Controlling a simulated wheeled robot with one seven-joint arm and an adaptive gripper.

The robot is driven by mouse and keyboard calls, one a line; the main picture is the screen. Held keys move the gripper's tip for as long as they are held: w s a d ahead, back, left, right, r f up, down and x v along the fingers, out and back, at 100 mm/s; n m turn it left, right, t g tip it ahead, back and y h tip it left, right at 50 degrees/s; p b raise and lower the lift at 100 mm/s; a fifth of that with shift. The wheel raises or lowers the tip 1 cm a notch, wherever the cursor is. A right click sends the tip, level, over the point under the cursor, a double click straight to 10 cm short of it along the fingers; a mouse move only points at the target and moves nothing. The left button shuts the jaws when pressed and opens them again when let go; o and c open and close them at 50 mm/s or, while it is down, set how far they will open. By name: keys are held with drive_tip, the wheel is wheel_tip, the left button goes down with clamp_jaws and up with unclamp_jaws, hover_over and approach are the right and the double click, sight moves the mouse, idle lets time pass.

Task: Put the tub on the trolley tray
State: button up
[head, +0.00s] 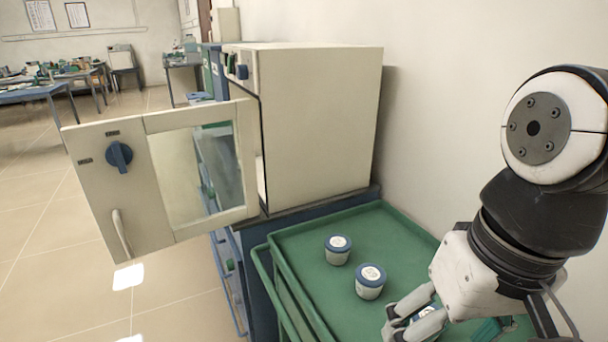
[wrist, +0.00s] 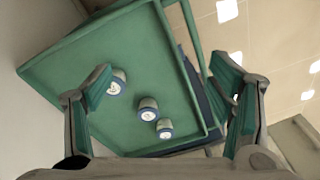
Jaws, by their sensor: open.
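The green trolley tray (head: 300,232) holds several small white tubs with blue-rimmed lids. One tub (head: 338,249) and a second tub (head: 370,282) stand upright and apart near its middle. A third tub (head: 426,311) shows only partly behind my gripper (head: 394,322). In the wrist view the tray (wrist: 180,65) carries all three: one tub (wrist: 116,83) beside the left finger and partly hidden by it, another (wrist: 148,109) in the middle, and one (wrist: 165,129) lower right. My gripper (wrist: 160,68) is open and empty, with its fingers spread over the tray.
A cream furnace (head: 320,120) stands on a blue bench behind the tray, its windowed door (head: 165,175) swung open to the left. A wall runs along the right of the tray. Tiled floor (head: 50,270) lies free at left. Tables (head: 45,92) stand far back.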

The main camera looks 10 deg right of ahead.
drive_tip(key=shift+s+d+f+n+t+h, duration=0.15)
drive_tip(key=shift+s+d+n+t+h, duration=0.25)
drive_tip(key=shift+s, duration=0.3)
drive_tip(key=shift+d, duration=0.1)
wheel_tip(320, 180, up, 11)
drive_tip(key=t+p, duration=0.2)
drive_tip(key=p, duration=0.7)
drive_tip(key=shift+d+p, duration=0.15)
drive_tip(key=shift+p, duration=0.2)
